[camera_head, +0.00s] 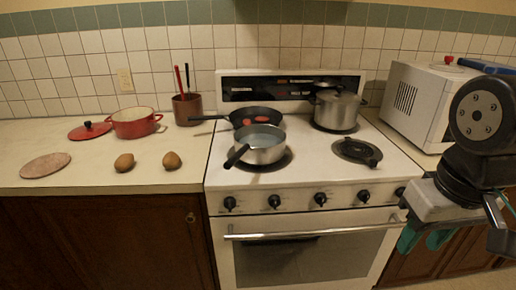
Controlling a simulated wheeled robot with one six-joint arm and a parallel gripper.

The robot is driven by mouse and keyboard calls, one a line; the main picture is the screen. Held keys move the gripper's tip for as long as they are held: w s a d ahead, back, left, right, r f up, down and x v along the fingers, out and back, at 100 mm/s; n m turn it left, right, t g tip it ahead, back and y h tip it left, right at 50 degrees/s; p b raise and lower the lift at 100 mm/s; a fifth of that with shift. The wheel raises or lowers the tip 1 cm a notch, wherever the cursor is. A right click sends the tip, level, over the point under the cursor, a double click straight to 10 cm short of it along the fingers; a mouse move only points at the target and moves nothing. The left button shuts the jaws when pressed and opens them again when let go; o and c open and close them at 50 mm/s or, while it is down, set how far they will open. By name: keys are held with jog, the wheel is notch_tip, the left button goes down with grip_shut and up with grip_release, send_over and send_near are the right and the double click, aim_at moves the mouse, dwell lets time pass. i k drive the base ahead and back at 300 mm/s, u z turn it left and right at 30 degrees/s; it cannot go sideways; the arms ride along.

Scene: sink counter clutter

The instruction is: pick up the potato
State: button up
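Two brown potato-like things lie on the counter left of the stove. The left potato (124,162) and the right potato (172,160) are apart, with bare counter between them. My gripper (425,239) hangs at the right, low in front of the stove's right edge, far from both. Its two teal fingers point down with a gap between them, and I see nothing held there. My arm hides part of the counter and cabinets at the right.
Behind the potatoes are a red pot (135,122), its lid (90,131) and a utensil holder (187,109). A round board (45,166) lies left. The stove (310,177) holds a frying pan, a saucepan and a steel pot (338,110). A microwave (410,101) stands right.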

aim_at(171, 160)
jog(key=u, duration=0.25)
jog(key=k, duration=0.3)
jog(key=u, duration=1)
jog(key=k, duration=1.05)
jog(key=u, duration=0.85)
jog(key=i, duration=2.3)
jog(key=z, duration=1.4)
jog(key=i, duration=0.8)
jog(key=z, duration=1.05)
jog(key=i, duration=0.25)
jog(key=z, duration=0.2)
